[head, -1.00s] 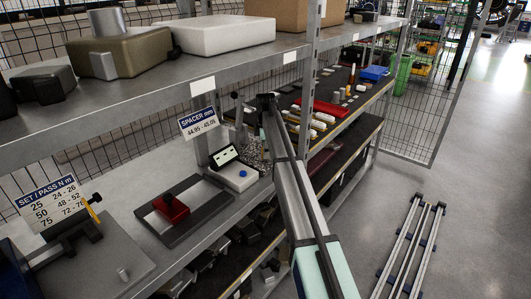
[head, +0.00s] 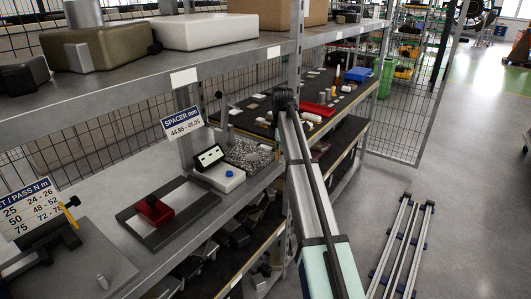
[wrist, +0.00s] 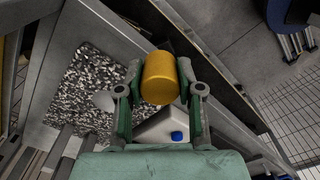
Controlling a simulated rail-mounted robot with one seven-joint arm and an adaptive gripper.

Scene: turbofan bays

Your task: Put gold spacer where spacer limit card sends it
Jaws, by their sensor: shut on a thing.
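My gripper (wrist: 160,70) is shut on the gold spacer (wrist: 160,80), a smooth gold cylinder between its two fingers. In the head view my arm hides both gripper and spacer. The spacer limit card (head: 182,122) stands on the shelf and reads "SPACER mm 44.95 - 45.05". Below it sits a white gauge (head: 228,182) with a blue button and a small display too small to read. The gauge also shows below the spacer in the wrist view (wrist: 155,128). A speckled grey pad (head: 245,152) lies beside it, and left of the spacer in the wrist view (wrist: 85,85).
A red block (head: 152,212) sits in a dark-framed tray (head: 190,222). A torque card (head: 35,207) stands at left. A shelf upright (head: 297,60) is close to my arm. A dark bench (head: 255,112) beyond carries small parts, a red tray (head: 318,109) and a blue bin (head: 358,74).

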